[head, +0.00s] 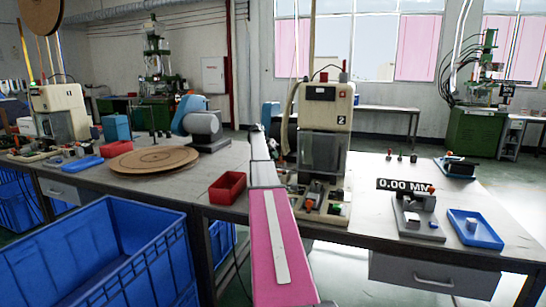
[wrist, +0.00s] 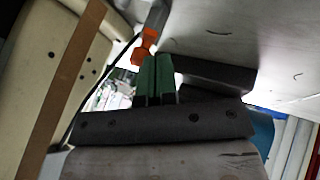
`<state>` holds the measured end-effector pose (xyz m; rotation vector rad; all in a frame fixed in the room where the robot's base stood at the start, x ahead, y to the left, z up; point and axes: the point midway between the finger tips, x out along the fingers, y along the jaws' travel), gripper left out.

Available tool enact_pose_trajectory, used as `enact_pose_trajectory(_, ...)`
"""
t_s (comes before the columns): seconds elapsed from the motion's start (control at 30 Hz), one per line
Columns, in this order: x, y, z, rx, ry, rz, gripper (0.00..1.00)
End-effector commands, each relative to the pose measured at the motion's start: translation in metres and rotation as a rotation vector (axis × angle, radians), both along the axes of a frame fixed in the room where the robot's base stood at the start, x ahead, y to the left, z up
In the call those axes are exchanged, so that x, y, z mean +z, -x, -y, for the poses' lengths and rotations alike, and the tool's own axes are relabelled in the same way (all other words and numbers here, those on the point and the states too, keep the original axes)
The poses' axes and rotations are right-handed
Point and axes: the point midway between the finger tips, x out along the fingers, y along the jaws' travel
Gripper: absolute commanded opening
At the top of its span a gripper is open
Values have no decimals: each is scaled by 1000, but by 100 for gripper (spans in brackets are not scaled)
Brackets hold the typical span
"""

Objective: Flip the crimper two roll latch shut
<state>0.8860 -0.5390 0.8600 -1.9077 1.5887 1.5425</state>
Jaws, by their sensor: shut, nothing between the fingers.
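Crimper two (head: 326,117) is the cream machine marked "2", standing on the bench in the head view. In the wrist view, my gripper (wrist: 156,60) has its green fingers together and empty, pointing up the picture. A bright orange piece (wrist: 146,46) on a grey bar (wrist: 158,17) lies just beyond the fingertips, slightly left; it looks like the roll latch. I cannot tell whether the fingers touch it, or whether the latch is open or shut. In the head view my gripper is not clearly visible beside the crimper's left side.
In the wrist view, a cream panel with a brown strip (wrist: 67,85) stands close on the left. In the head view, a red bin (head: 227,187) and a brown reel (head: 152,159) lie left of the crimper. A gauge (head: 417,216) and blue tray (head: 474,229) stand right.

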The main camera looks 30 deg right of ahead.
Motion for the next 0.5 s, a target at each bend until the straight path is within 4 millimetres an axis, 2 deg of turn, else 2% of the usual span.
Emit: enact_pose_trajectory(0.5, 0, 3, -1, 58, 0, 1, 0)
